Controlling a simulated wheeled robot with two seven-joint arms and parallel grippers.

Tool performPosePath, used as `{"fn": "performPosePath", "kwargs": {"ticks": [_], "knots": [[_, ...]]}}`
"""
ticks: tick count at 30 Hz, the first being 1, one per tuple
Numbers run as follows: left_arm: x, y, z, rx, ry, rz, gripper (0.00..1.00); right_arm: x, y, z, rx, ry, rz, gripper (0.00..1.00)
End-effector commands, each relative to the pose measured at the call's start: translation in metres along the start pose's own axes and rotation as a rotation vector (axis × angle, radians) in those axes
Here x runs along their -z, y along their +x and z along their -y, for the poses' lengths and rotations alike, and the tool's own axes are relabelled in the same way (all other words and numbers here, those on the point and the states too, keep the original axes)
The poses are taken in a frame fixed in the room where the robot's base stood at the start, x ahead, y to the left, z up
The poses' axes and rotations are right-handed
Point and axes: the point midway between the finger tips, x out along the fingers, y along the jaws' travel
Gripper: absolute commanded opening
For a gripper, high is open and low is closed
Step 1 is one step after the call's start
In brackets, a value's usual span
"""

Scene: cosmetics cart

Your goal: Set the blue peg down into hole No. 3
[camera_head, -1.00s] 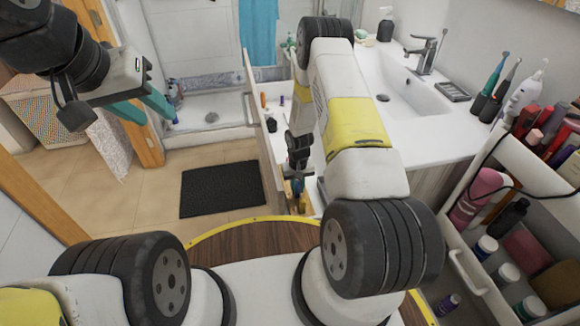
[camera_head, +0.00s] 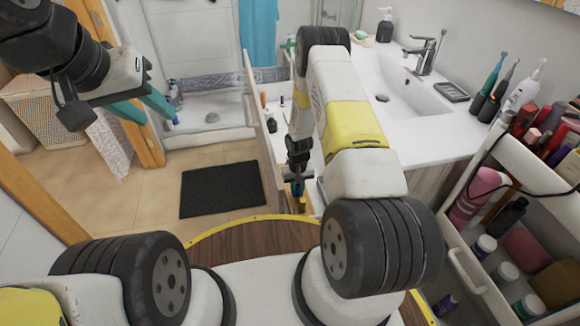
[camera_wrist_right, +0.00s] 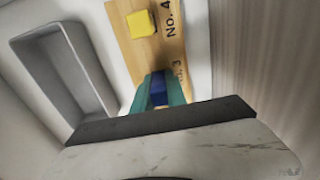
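The blue peg (camera_wrist_right: 158,90) is between the teal fingers of my right gripper (camera_wrist_right: 159,88), which are shut on it. The peg is over the wooden board (camera_wrist_right: 150,55), beside the partly covered "No. 3" label (camera_wrist_right: 181,76). The hole itself and the peg's lower end are hidden, so I cannot tell whether the peg is in the hole. In the head view, my right gripper (camera_head: 297,188) is low in the open drawer, small and partly blocked by my arm. My left gripper (camera_head: 143,105) is raised at the upper left, fingers apart and empty.
A yellow block (camera_wrist_right: 141,23) sits on the board beside the "No. 4" label (camera_wrist_right: 169,18). A grey tray (camera_wrist_right: 62,75) lies left of the board. The drawer's front panel (camera_head: 259,120) stands nearby. A cart (camera_head: 465,262) of cosmetics is at the right.

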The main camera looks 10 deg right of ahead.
Motion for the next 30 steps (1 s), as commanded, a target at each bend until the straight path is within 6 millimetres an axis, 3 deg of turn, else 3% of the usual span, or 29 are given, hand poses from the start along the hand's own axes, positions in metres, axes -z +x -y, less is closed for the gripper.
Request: {"fn": "performPosePath", "kwargs": {"ticks": [2,7,18,28,30], "knots": [[0.000,0.000,0.000,0.000,0.000,0.000,0.36,-0.002,0.009,0.000,0.003,0.003,-0.003,0.39],[0.000,0.000,0.000,0.000,0.000,0.000,0.36,-0.002,-0.006,0.000,0.003,0.003,-0.004,0.39],[0.000,0.000,0.000,0.000,0.000,0.000,0.36,-0.002,-0.089,0.000,0.003,0.002,-0.003,0.39],[0.000,0.000,0.000,0.000,0.000,0.000,0.36,-0.001,-0.130,0.001,0.003,0.001,-0.005,0.39],[0.000,0.000,0.000,0.000,0.000,0.000,0.36,0.001,-0.148,0.000,0.005,0.004,-0.019,0.39]]}}
